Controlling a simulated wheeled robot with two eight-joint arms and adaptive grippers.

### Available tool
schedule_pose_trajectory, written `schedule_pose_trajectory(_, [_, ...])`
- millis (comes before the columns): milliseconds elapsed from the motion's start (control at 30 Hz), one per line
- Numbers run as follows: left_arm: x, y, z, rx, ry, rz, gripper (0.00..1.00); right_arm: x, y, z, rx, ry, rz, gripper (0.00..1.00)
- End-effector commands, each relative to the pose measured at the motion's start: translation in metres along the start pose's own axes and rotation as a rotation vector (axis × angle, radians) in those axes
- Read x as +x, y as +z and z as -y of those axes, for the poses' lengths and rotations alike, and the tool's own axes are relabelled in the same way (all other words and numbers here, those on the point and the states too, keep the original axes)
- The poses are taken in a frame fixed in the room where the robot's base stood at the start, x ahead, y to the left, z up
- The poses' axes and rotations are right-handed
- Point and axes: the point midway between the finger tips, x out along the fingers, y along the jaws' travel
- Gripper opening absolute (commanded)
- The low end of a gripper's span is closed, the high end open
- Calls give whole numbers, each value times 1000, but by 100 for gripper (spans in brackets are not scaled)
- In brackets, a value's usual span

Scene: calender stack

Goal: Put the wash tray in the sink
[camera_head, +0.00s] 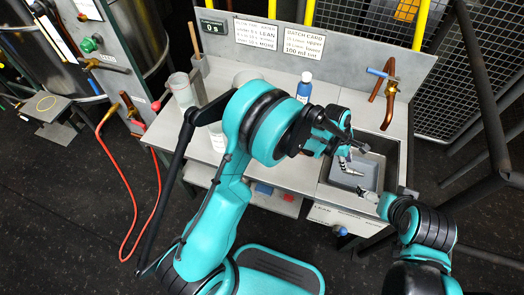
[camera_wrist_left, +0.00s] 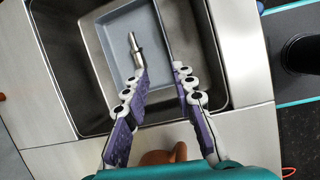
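The wash tray (camera_head: 371,177) is a shallow grey tray lying inside the steel sink (camera_head: 392,158). It also shows in the left wrist view (camera_wrist_left: 115,45), within the dark sink basin (camera_wrist_left: 62,50). A small metal nozzle-like part (camera_wrist_left: 136,48) lies in the tray. My left gripper (camera_head: 346,152) is over the sink at the tray. In the left wrist view its fingers (camera_wrist_left: 161,70) are apart, with the tray's right wall near the gap; I see no grip on it. My right gripper (camera_head: 370,196) is at the sink's front edge; its fingers are too small to read.
A copper tap (camera_head: 388,90) with a blue handle stands behind the sink. A dark rail (camera_head: 485,90) rises at the right.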

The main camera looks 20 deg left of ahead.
Motion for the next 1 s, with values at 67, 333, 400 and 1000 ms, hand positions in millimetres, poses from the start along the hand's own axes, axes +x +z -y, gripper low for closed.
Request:
schedule_pose_trajectory(67, [-43, -11, 1, 105, 44, -24, 26, 0, 0, 0, 0, 0, 0, 97])
schedule_pose_trajectory(333, [-175, -60, 34, 577, 175, -179, 26, 0, 0, 0, 0, 0, 0, 97])
schedule_pose_trajectory(400, [-202, -74, 50, 699, 195, -234, 26, 0, 0, 0, 0, 0, 0, 97])
schedule_pose_trajectory(1000, [-290, -163, 185, 1514, 105, -688, 26, 0, 0, 0, 0, 0, 0, 97])
